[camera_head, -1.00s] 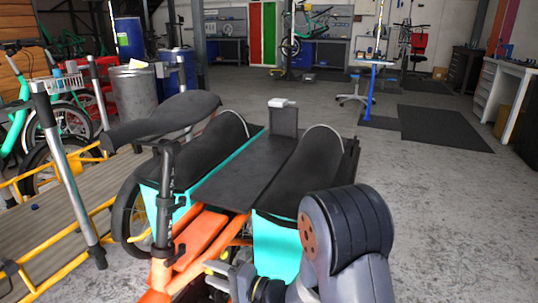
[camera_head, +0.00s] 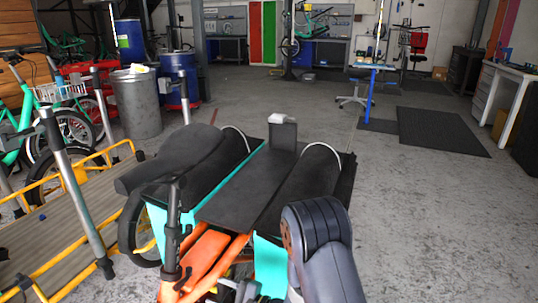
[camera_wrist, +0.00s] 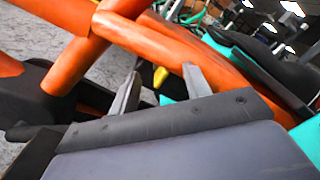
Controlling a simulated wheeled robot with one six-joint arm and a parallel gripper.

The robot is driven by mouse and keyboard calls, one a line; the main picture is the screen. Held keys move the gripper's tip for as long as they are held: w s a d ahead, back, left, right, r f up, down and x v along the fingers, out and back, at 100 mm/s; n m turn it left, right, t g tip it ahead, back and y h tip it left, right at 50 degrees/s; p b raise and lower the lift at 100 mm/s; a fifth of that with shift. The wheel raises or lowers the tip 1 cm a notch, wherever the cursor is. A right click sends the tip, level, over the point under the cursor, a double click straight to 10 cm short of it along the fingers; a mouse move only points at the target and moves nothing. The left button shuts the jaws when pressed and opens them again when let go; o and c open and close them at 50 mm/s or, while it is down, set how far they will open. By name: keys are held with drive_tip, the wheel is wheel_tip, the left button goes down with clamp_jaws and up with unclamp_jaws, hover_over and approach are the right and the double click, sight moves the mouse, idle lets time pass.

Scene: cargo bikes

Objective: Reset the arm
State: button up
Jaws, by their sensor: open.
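My gripper (camera_wrist: 160,82) shows in the wrist view as two grey fingers standing apart with nothing held between them. Orange frame tubes (camera_wrist: 165,45) of the cargo bike lie just beyond the fingers; I cannot tell whether they touch. In the head view my gripper is low, at the bottom edge beside the orange frame (camera_head: 205,255), partly cut off. My arm is bent in front of the bike's rear right side.
A wooden cargo platform with yellow rails (camera_head: 95,255) stands close on the left. A grey bin (camera_head: 136,103) and blue barrels (camera_head: 178,80) stand behind it. Open concrete floor (camera_head: 420,220) lies to the right, with a dark mat (camera_head: 440,130) and a white workbench (camera_head: 515,85) further back.

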drive_tip(key=m+p, duration=0.3)
drive_tip(key=p, duration=0.1)
drive_tip(key=m+p, duration=0.2)
drive_tip(key=shift+w+r+m+p, duration=0.1)
drive_tip(key=shift+r+m+p, duration=0.2)
drive_tip(key=shift+p, duration=0.05)
drive_tip(key=shift+m+p, duration=1.15)
drive_tip(key=shift+m, duration=0.05)
drive_tip(key=shift+f+m+p, duration=0.2)
drive_tip(key=shift+m+p, duration=0.3)
drive_tip(key=shift+m, duration=0.2)
